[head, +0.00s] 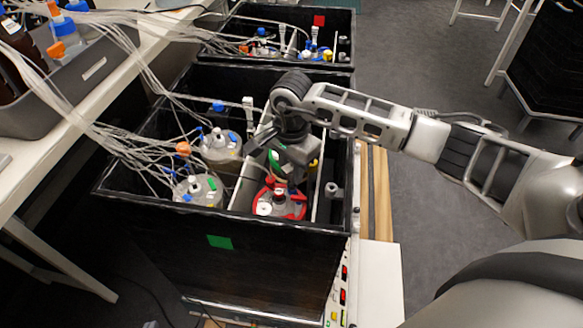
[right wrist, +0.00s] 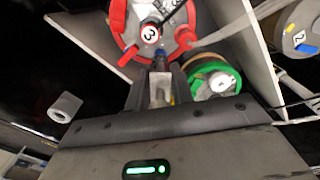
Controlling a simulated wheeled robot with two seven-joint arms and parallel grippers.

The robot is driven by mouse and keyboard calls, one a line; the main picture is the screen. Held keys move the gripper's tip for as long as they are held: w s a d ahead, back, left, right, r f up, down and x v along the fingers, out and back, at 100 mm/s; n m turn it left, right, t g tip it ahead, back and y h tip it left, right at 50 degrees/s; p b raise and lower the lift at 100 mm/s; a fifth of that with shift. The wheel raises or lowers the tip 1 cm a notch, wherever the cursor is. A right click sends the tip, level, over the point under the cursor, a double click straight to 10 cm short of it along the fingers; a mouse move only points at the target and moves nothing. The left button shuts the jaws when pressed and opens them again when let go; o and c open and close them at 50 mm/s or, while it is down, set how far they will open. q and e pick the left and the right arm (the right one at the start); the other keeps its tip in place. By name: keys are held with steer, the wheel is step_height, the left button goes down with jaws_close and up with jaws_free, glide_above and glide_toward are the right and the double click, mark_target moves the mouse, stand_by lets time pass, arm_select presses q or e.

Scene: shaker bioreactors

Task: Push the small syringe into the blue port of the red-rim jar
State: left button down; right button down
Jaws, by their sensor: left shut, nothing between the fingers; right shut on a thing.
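The red-rim jar (head: 292,209) stands in the right compartment of the front black box in the head view. Its red rim and a round tag marked 3 show at the top of the right wrist view (right wrist: 118,16). A blue port (right wrist: 161,54) shows at the jar's near edge, straight ahead of my right fingers. My right gripper (right wrist: 160,80) is shut on the small syringe (right wrist: 160,94), a pale piece mostly hidden between the fingers. The syringe's tip lines up with the blue port; I cannot tell whether it is inside. My left gripper is not in view.
A green-rim jar (right wrist: 215,75) is close beside my right gripper. Two more jars with tubes (head: 221,147) stand in the box's left compartment. A pale divider (head: 246,175) and the black box wall (head: 180,225) bound the space. A second box (head: 240,15) is behind.

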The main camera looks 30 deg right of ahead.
arm_select(q)
steer(key=shift+f, duration=0.25)
arm_select(e)
steer(key=shift+f, duration=0.25)
steer(key=c, duration=1.1)
jaws_free()
steer(key=shift+c, duration=0.2)
arm_select(q)
steer(key=shift+r, duration=0.1)
arm_select(e)
steer(key=shift+w+r, duration=0.1)
steer(key=shift+r, duration=0.35)
arm_select(q)
steer(key=shift+w+d+r+b, duration=0.15)
steer(key=shift+d+r+b, duration=0.15)
steer(key=shift+b, duration=0.35)
arm_select(e)
step_height(320, 180, up, 15)
